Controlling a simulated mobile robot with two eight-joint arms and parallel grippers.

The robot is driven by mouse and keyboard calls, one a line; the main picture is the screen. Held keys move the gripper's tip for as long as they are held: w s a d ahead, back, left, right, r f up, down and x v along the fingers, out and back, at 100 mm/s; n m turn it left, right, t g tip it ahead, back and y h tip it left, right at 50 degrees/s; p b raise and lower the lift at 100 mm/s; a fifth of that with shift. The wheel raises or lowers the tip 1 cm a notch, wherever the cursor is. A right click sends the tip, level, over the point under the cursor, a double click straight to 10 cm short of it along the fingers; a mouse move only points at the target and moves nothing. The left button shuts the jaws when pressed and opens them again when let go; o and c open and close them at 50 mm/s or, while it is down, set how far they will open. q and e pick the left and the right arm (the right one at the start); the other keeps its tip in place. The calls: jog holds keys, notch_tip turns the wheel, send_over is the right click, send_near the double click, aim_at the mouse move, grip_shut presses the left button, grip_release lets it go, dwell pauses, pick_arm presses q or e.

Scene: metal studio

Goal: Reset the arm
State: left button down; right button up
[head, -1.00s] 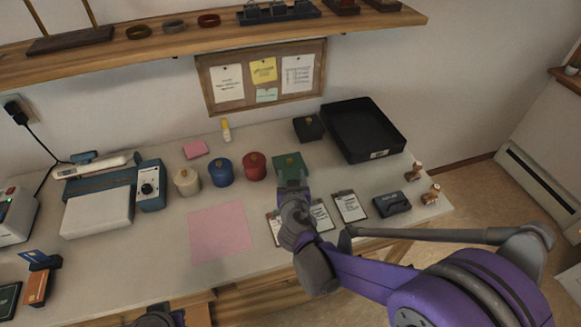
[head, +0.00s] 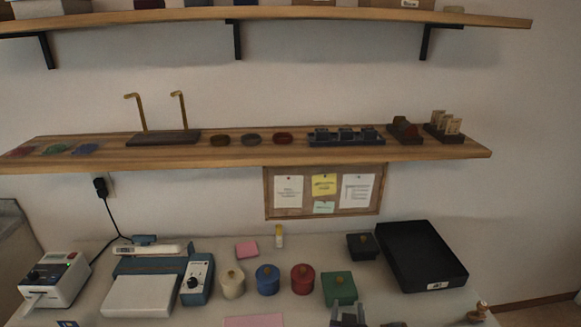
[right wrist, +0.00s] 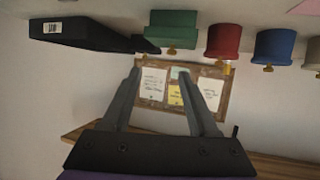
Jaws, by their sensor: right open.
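My right gripper (head: 348,315) shows only at its tips at the bottom edge of the head view, just in front of the green box (head: 339,288). In the right wrist view its two fingers (right wrist: 170,85) are spread apart with nothing between them. That view is upside down, with the green box (right wrist: 172,28) above the fingers and apart from them. My left gripper is not in view.
A black tray (head: 462,275), a small black box (head: 362,246), and red (head: 303,280), blue (head: 267,281) and cream (head: 232,284) pots stand on the table. A wooden shelf (head: 300,154) and corkboard (head: 324,168) are behind.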

jog(key=s+d+r+g+p, duration=0.25)
jog(key=s+d+g, duration=0.2)
jog(key=s, duration=0.55)
jog(key=s+a+n+g+y+p, duration=0.2)
jog(key=s+a+g+y, duration=0.1)
jog(key=s, duration=0.9)
jog(key=shift+n, duration=0.3)
